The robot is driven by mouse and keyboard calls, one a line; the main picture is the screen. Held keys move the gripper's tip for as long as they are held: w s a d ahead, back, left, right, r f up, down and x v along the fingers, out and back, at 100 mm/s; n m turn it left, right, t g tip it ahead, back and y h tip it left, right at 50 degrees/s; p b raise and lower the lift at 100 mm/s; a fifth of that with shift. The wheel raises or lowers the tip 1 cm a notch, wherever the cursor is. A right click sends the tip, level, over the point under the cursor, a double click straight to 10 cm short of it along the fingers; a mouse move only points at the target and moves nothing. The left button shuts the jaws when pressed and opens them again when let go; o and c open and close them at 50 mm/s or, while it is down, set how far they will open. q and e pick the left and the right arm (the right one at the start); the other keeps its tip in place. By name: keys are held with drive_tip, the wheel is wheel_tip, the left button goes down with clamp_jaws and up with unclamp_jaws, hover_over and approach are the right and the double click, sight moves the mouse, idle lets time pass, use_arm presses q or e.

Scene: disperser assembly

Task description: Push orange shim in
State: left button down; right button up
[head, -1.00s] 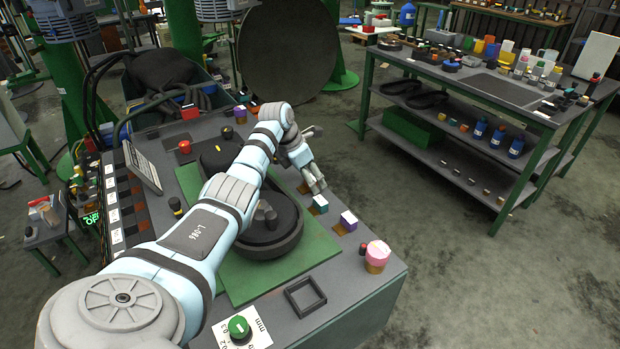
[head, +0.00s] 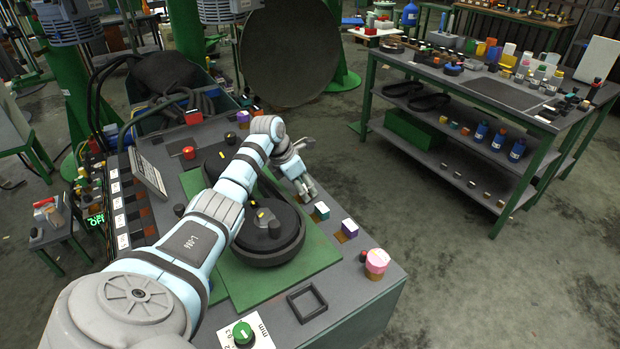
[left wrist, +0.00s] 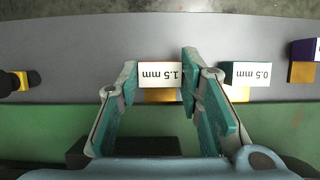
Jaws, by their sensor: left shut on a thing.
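My left gripper (head: 306,192) is over the right edge of the bench, beside the round black fixture (head: 270,230). In the left wrist view its two fingers (left wrist: 160,85) stand on either side of a block with a white "1.5 mm" label (left wrist: 160,74), shut on it. An orange patch (left wrist: 163,95) shows just below the label. The block's sides are hidden, so I cannot tell its body colour. A teal block labelled "0.5 mm" (left wrist: 245,73) stands to the right; it also shows in the head view (head: 321,211). My right gripper is not in view.
A purple block (head: 349,229) and a pink-topped knob (head: 377,262) stand further along the bench edge. A square black frame (head: 307,302) and a green dial (head: 242,332) are at the near end. A green plate (head: 325,255) lies under the fixture.

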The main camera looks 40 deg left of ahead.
use_arm(q)
drive_tip(key=shift+a+f, duration=0.1)
drive_tip(key=shift+a, duration=0.05)
drive_tip(key=c, duration=1.1)
unclamp_jaws()
drive_tip(key=shift+s, duration=0.2)
drive_tip(key=shift+r, duration=0.25)
drive_tip(key=v, duration=1.2)
